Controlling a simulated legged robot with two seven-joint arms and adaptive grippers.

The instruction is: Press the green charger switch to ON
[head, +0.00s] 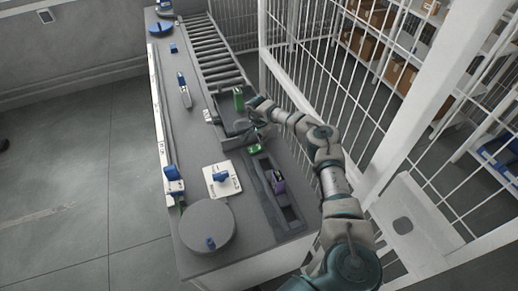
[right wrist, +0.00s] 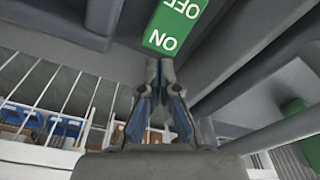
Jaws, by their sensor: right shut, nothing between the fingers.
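The green switch (right wrist: 172,28) shows at the top of the right wrist view, with white ON on its nearer end and OFF on its farther end. My right gripper (right wrist: 160,64) is shut and empty, its fingertips close to the ON end; I cannot tell if they touch it. In the head view my right gripper (head: 256,121) is over the grey station on the bench. A small green part (head: 254,149), which looks like the switch, lies just below it in the picture. My left gripper is not in view.
A green block (head: 239,98) stands in the dark tray beside my gripper. A purple-and-dark part (head: 276,181) sits in a recessed slot nearer. A grey round disc (head: 207,227) and a white plate with a blue knob (head: 222,181) are on the bench. A white mesh fence (head: 320,70) runs along the right.

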